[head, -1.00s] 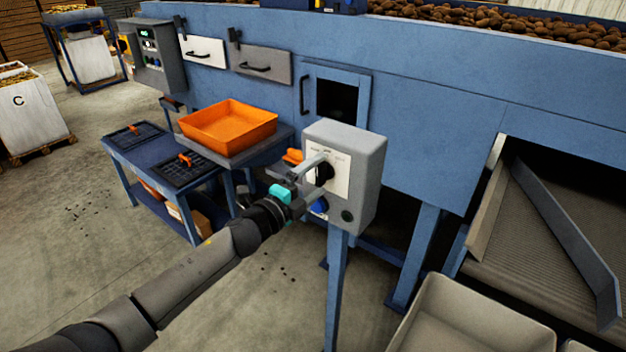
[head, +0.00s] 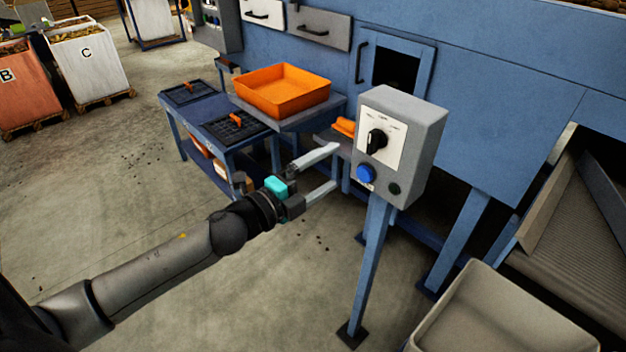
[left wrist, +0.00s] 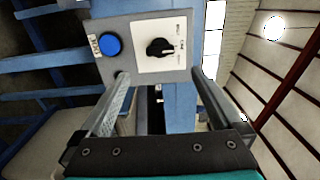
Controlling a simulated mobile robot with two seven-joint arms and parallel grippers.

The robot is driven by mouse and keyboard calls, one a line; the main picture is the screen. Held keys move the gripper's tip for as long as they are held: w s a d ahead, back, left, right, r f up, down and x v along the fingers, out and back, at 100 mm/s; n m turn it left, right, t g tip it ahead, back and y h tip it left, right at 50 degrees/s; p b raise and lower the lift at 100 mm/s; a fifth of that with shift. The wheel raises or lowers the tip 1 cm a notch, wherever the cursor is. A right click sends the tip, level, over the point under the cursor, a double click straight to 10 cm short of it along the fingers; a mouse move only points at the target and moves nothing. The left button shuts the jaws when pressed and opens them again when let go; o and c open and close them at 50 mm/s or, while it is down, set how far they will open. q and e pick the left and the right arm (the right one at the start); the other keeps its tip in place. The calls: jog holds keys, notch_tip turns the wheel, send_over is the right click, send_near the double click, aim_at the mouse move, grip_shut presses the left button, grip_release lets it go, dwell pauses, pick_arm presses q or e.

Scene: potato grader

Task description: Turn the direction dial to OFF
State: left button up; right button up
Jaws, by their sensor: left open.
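The direction dial (head: 376,142) is a black knob on a white plate on the front of a grey control box (head: 420,120). My right gripper is not in view.
A blue button (head: 366,174) and a dark round button (head: 394,188) sit below the dial. The box stands on a blue post (head: 368,270). An orange tray (head: 284,104) rests behind on the left. A pale bin (head: 470,295) is at lower right.

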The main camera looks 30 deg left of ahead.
pick_arm(q)
jog(key=shift+v, duration=1.5)
jog(key=a+f+n+g+y+b, duration=0.1)
jog(key=a+f+n+y+b, duration=0.15)
jog(key=f, duration=0.75)
jog(key=a+f+n+g+y+b, duration=0.15)
jog(key=a+f+n, duration=0.25)
jog(key=f, duration=0.6)
jog(key=s+a+f+n+g+y+b, duration=0.1)
jog(key=s+f+n+g+y+b, duration=0.3)
jog(key=f, duration=0.7)
jog(key=s+a+f+n+g+h+b, duration=0.1)
jog(key=s+f+n, duration=0.1)
jog(key=s+f, duration=0.75)
jog(key=s+d+f+n+g+b, duration=0.2)
jog(key=s+d+f, duration=0.4)
jog(key=s+f, duration=0.7)
jog(key=s+d+f+n+g+b, duration=0.3)
jog(key=s+d+f+n+g, duration=0.2)
jog(key=s+f, duration=0.8)
jog(key=shift+s+d+g+h+b, duration=0.3)
jog(key=shift+s+d+g+h, duration=0.15)
jog(key=shift+g, duration=0.3)
jog(key=shift+f, duration=0.15)
